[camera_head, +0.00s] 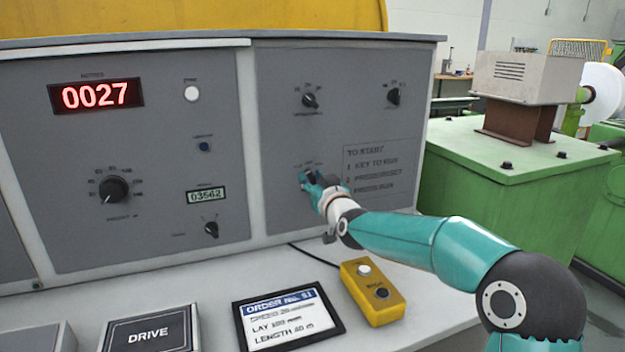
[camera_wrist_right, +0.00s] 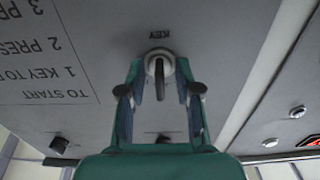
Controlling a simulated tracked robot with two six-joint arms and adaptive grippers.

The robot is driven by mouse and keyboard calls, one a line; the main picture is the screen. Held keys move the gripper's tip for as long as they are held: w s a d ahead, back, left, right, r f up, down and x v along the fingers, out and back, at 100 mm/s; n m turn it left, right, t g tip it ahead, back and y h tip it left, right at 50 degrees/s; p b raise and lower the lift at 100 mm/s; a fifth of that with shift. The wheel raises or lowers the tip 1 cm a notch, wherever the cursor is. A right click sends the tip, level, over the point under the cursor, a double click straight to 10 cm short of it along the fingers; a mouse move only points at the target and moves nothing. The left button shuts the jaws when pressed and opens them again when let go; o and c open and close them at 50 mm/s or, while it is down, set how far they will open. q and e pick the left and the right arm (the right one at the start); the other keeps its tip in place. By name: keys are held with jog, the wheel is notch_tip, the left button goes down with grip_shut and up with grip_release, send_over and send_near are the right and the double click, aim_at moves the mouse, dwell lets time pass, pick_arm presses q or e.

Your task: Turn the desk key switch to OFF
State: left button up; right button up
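The key switch (camera_wrist_right: 159,64), with a pale round collar and a dark key or knob in its middle, sits on the grey desk panel under the label KEY in the right wrist view. My right gripper (camera_wrist_right: 160,76) reaches to it with one teal finger on each side. A gap shows between the fingers and the dark middle part, so the gripper looks open around it. I cannot tell whether the fingertips touch the collar. In the head view my right gripper (camera_head: 311,180) hides most of the switch. My left gripper is not in view.
A yellow button box (camera_head: 372,292), an order display (camera_head: 288,318) and a DRIVE box (camera_head: 150,333) are on the desk top below my arm.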

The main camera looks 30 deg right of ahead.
grip_shut()
jog(key=shift+a, duration=0.1)
jog(key=shift+n, duration=0.3)
jog(key=n, duration=0.4)
jog(key=shift+p, duration=0.4)
jog(key=n, duration=0.4)
jog(key=shift+p, duration=0.35)
jog(key=shift+a+n, duration=0.1)
jog(key=shift+n, duration=0.2)
jog(key=shift+f, duration=0.1)
